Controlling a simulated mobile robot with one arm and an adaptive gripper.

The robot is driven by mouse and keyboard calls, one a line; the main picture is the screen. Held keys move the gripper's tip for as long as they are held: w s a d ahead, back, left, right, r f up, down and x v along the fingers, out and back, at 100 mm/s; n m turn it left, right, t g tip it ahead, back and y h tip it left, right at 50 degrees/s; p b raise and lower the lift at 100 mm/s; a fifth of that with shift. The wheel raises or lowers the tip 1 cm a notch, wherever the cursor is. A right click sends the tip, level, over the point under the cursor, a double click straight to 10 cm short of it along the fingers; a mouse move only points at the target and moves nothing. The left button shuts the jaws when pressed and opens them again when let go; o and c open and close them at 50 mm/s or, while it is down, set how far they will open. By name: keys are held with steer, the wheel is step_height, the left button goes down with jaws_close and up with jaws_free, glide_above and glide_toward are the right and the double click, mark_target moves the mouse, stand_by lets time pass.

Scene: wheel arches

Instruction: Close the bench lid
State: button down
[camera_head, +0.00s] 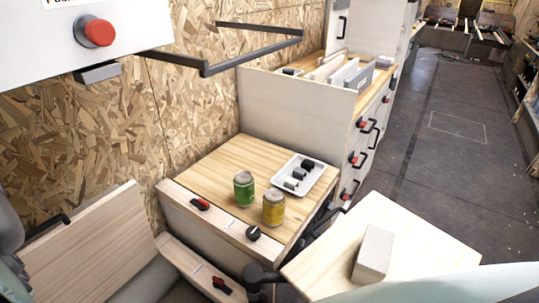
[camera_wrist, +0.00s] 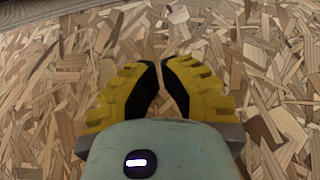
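The bench lid (camera_head: 95,247) is a pale wooden panel at the lower left of the head view. It stands raised and tilted, with a black handle (camera_head: 45,228) near its upper left edge. A grey rounded surface (camera_head: 150,284) shows in the open space beside it. My gripper (camera_wrist: 160,66) shows in the wrist view with yellow and black fingers. Its tips are drawn together with nothing visible between them. It faces a chipboard surface, and the lid is not in that view. My gripper is not visible in the head view, so its distance from the lid is hidden.
A wooden cabinet (camera_head: 220,160) right of the lid holds a green can (camera_head: 244,190), a yellow can (camera_head: 273,208) and a white tray (camera_head: 300,172). A tabletop (camera_head: 415,245) juts out with a block (camera_head: 373,253) on it. The aisle floor (camera_head: 450,110) is clear.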

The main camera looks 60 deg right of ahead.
steer(key=x, duration=0.6)
steer(key=shift+f, duration=0.2)
stand_by(0.4)
steer(key=shift+s+d, duration=0.1)
steer(key=shift+s, duration=0.05)
steer(key=shift+s+f+p, duration=0.15)
steer(key=shift+s+p, duration=0.25)
steer(key=shift+s, duration=0.5)
steer(key=shift+s+f+p, duration=0.2)
steer(key=shift+s+p, duration=0.15)
steer(key=shift+s, duration=0.5)
